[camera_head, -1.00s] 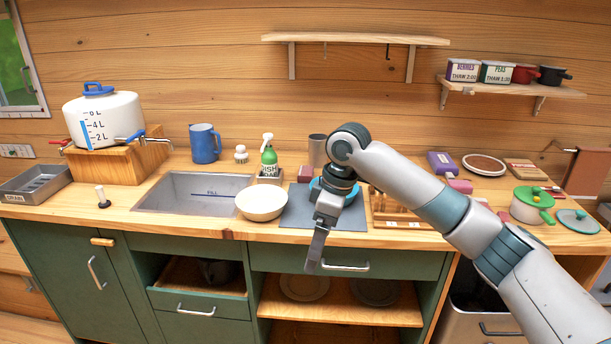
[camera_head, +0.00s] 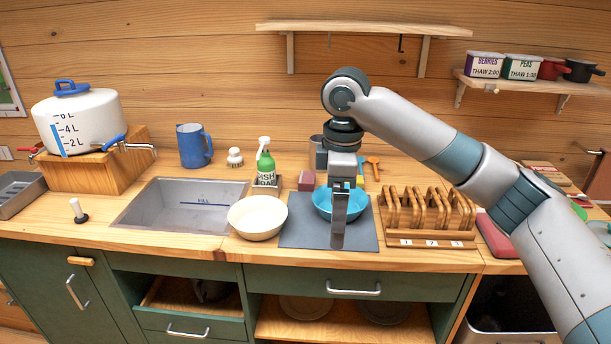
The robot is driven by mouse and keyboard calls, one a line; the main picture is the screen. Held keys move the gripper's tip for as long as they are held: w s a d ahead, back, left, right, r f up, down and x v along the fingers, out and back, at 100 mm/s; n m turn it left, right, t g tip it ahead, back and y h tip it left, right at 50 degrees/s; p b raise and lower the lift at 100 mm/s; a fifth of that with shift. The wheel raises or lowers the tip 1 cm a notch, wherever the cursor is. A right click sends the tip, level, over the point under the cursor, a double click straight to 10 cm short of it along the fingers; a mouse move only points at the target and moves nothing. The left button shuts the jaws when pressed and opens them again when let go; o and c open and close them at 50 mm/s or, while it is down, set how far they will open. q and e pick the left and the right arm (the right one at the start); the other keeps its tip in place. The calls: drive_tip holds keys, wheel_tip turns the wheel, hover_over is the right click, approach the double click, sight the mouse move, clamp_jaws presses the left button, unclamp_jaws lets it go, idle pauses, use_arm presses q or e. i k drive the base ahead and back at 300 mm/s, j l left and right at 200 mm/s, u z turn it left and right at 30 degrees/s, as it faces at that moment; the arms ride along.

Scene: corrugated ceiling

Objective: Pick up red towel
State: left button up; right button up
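A flat red thing (camera_head: 494,236), which looks like a folded towel, lies on the counter to the right of the wooden slotted rack. My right arm crosses close to it in the picture and hides part of that area. My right gripper (camera_head: 339,246) points down in front of the blue bowl (camera_head: 322,204) and the grey mat (camera_head: 295,232), well left of the red thing. Its fingers are seen edge-on, so I cannot tell their opening. No held object shows. My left gripper is not in view.
The wooden rack (camera_head: 462,222) stands between my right gripper and the red thing. A cream bowl (camera_head: 257,218), a green soap bottle (camera_head: 266,165) and the sink (camera_head: 160,212) are to the left. A small red block (camera_head: 306,181) sits behind the mat.

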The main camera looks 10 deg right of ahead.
sight(307, 182)
drive_tip(key=i, duration=1.45)
